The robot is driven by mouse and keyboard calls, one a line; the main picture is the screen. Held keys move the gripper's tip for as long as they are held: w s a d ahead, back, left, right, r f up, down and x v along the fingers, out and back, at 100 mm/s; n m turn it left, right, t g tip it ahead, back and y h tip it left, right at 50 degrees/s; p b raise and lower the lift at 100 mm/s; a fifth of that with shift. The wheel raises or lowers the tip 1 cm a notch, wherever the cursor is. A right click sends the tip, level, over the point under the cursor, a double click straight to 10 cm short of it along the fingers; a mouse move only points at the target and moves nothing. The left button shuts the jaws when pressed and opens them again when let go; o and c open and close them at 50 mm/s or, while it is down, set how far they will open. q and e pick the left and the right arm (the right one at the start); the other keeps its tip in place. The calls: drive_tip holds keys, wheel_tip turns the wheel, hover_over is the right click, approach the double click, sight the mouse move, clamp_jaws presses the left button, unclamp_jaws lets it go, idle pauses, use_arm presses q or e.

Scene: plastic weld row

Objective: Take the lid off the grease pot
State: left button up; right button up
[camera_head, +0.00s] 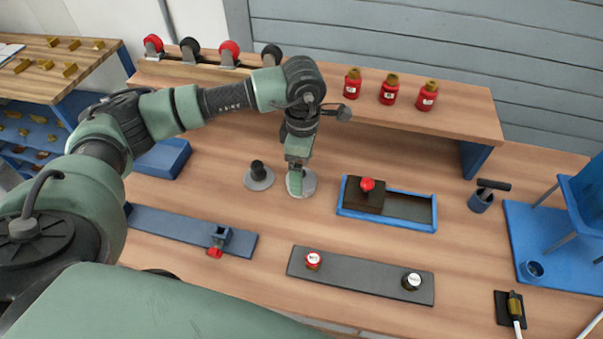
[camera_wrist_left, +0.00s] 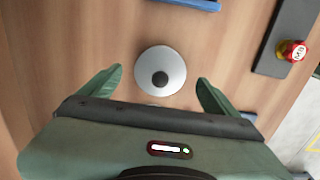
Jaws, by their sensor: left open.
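A round light-grey disc (camera_head: 308,186), which looks like the grease pot's lid, is partly hidden behind my left gripper in the head view. The pot's body below the disc is hidden. I cannot tell the height of the fingertips over it. My right gripper is not in view.
A black peg on a grey disc (camera_head: 258,173) stands close left. A blue tray (camera_head: 434,217) with a red-knobbed dark block is at right. A dark strip (camera_head: 360,276) with buttons lies in front. Red jars (camera_head: 388,90) stand on the back shelf. Bare bench lies between.

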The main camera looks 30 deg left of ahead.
use_arm(q)
drive_tip(key=shift+f, duration=0.85)
drive_tip(key=c, duration=1.4)
drive_tip(key=shift+r, duration=0.1)
